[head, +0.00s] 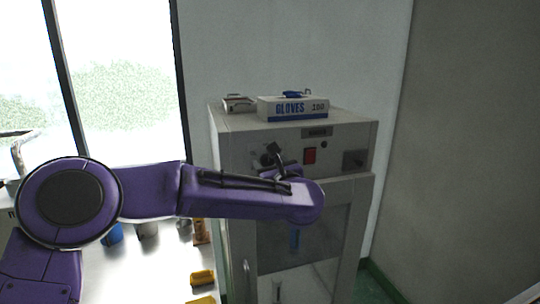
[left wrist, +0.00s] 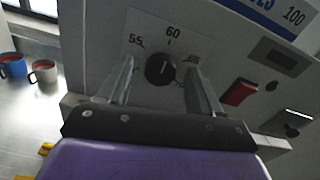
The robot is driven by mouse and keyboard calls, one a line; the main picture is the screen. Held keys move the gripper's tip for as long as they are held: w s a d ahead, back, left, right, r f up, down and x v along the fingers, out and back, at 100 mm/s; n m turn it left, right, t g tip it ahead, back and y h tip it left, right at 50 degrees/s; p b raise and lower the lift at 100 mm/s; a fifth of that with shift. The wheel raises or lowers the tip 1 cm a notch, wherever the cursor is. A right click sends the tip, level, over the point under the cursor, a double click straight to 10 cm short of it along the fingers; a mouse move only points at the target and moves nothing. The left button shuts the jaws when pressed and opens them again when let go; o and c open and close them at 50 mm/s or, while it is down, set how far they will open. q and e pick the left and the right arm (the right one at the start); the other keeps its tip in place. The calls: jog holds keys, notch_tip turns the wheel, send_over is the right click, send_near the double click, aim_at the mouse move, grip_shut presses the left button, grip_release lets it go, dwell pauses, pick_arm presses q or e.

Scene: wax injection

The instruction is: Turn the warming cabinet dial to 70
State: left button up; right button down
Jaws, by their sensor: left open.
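The warming cabinet (head: 345,134) is a grey box with a control panel across its upper front. Its dial (left wrist: 160,70) is a round black knob on a white scale plate with 55 and 60 readable. The knob's light mark points up, near 60; the marks to the right are partly covered by a finger. My left gripper (left wrist: 160,66) is open, one finger on each side of the knob; contact cannot be told. In the head view the left gripper (head: 272,155) is at the panel's left part, and the knob is hard to make out. My right gripper is not in view.
A red switch (left wrist: 239,92) and a small dark display (left wrist: 277,58) are right of the dial. A glove box (head: 292,108) stands on the cabinet top.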

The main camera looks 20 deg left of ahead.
pick_arm(q)
jog(key=shift+w+f, duration=0.1)
jog(key=shift+w, duration=0.15)
jog(key=c, duration=1.1)
jog(key=shift+o, duration=0.2)
jog(key=shift+m+b, duration=0.3)
